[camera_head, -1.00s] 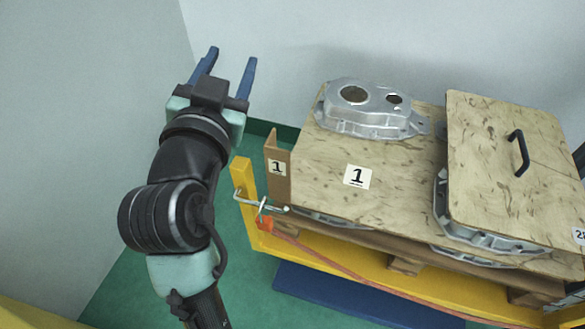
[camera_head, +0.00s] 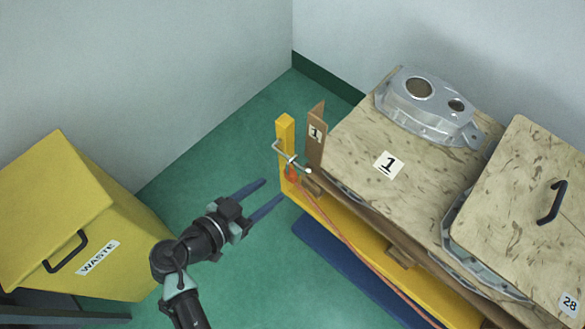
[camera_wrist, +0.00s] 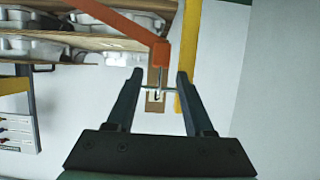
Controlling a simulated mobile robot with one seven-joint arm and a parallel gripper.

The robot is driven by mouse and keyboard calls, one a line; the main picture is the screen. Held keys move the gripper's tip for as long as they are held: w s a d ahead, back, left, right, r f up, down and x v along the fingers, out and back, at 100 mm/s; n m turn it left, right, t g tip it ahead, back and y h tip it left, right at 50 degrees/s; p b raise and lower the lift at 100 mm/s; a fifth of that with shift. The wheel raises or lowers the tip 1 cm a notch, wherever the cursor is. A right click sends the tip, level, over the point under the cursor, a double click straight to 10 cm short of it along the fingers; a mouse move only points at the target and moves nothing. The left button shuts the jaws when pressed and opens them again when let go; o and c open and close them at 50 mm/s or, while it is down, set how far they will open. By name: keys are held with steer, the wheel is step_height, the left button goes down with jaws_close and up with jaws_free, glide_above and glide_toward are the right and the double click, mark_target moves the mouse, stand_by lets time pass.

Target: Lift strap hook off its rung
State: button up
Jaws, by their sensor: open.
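The strap hook (camera_head: 290,159) is a thin silvery metal hook at the yellow corner post (camera_head: 285,135). An orange strap (camera_head: 325,215) runs from it down along the pallet side. My gripper (camera_head: 274,190) is open and empty, its blue fingers pointing at the post from the lower left, apart from the hook in the head view. In the wrist view the hook (camera_wrist: 157,88) appears between my fingertips (camera_wrist: 160,73), with the orange strap end (camera_wrist: 160,52) just above. I cannot tell the depth gap, or exactly how the hook sits on its rung.
A brown board labelled 1 (camera_head: 316,140) stands beside the post. Wooden sheets and aluminium castings (camera_head: 430,105) are stacked on the yellow pallet. A yellow waste bin (camera_head: 60,200) stands at the left. Green floor (camera_head: 215,150) is clear between bin and pallet.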

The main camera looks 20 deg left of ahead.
mark_target(287, 176)
steer(key=x, duration=0.9)
steer(key=shift+w+f, duration=0.2)
steer(key=shift+w, duration=0.1)
steer(key=shift+r, duration=0.1)
jaws_close()
